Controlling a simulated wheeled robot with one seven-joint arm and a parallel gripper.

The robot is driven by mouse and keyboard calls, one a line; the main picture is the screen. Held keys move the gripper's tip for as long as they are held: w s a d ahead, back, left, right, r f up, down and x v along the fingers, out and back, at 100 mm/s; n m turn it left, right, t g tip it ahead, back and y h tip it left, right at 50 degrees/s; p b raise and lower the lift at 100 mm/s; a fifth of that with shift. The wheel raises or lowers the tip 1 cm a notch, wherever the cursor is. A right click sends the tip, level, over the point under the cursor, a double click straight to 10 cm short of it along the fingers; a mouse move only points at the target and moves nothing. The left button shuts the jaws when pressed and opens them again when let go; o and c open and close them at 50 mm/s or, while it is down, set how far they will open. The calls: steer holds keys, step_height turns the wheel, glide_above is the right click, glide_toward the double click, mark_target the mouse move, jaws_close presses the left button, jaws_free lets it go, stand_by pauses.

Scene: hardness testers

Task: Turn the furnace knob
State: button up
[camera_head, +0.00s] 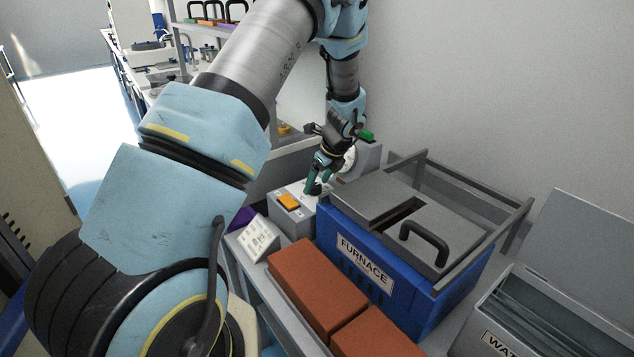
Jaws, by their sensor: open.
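The furnace (350,262) is a blue box with a grey lid and a black handle, labelled FURNACE. Left of it stands a small grey control box (290,214) with an orange switch (288,201) on its top. My gripper (315,188) points down over this box, its green-tipped fingers at a small dark knob (311,187). The fingers are open and appear to be around or right beside the knob; contact cannot be told. The gripper hides part of the knob and of the dial (349,160) behind it.
Orange-brown bricks (315,285) lie in front of the furnace. A small white panel (258,237) is left of them. A grey container labelled WAT… (495,325) stands at the lower right. A grey rail frame (470,185) surrounds the furnace's back. A wall closes off the right.

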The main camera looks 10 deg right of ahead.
steer(key=shift+w+a+f, duration=0.1)
steer(key=shift+w+f, duration=0.05)
steer(key=shift+f, duration=0.3)
jaws_close()
stand_by(0.5)
